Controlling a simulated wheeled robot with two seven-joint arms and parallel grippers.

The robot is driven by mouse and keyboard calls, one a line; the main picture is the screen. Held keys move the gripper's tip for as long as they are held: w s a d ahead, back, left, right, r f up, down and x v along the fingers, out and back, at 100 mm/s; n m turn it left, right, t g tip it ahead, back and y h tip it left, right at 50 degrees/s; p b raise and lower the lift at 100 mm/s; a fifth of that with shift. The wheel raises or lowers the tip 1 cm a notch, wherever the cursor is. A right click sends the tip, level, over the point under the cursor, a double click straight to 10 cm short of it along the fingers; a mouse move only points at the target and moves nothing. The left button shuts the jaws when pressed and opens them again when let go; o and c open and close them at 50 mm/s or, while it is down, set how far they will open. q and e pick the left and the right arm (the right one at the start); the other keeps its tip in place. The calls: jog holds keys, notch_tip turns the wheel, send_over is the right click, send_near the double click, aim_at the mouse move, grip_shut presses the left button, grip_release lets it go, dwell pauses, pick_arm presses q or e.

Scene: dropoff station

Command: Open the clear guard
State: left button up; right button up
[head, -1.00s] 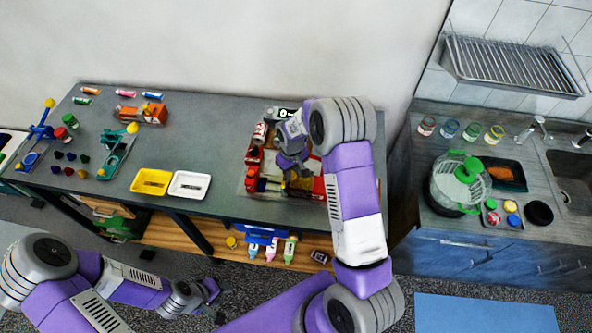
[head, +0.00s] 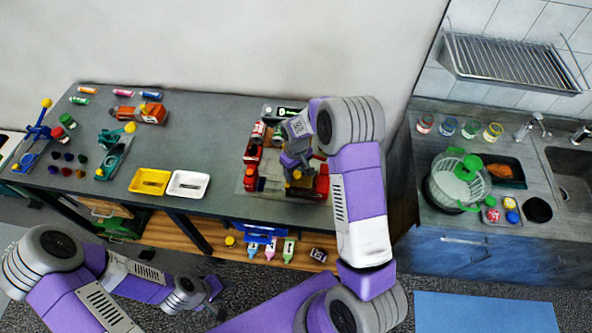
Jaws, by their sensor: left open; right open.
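A red and grey machine station (head: 251,178) stands at the right end of the grey table. A clear guard cannot be made out on it; my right arm hides part of the station. My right gripper (head: 296,167) points down over the middle of the station, between its red parts at left and right. It is open, and whether it touches anything cannot be told. A small yellow part (head: 297,175) shows by its fingertips. My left gripper (head: 214,291) is open and empty, low in front of the table.
A yellow tray (head: 150,181) and a white tray (head: 188,184) lie left of the station. An orange device (head: 140,113) and green and blue tools are farther left. The table's middle is clear. A sink counter (head: 470,222) with a green-handled basket stands at the right.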

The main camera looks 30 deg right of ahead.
notch_tip(320, 180, up, 8)
jog(key=shift+f, duration=0.25)
pick_arm(q)
jog(key=shift+f, duration=0.15)
pick_arm(e)
jog(key=shift+f, duration=0.1)
